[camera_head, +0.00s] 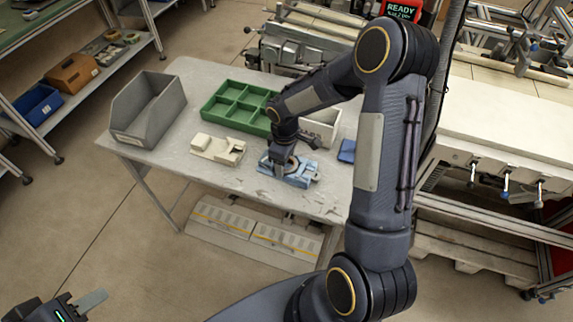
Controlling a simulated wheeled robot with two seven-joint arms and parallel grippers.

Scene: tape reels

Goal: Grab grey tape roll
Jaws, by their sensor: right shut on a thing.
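My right gripper (283,169) reaches down over the table onto a blue tape holder (303,178). It is shut on what looks like the grey tape roll (281,161), which sits at the blue holder and is mostly hidden by the fingers and wrist. I cannot tell whether the roll is clear of the holder. My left gripper (92,301) is at the bottom left, away from the table; only part of it shows, so its opening is unclear.
The grey table (185,183) also carries a grey open bin (146,115), a green divided tray (238,106), a beige holder (217,149), a white box (322,127) and a small blue item (347,150). Bare table lies left of the beige holder.

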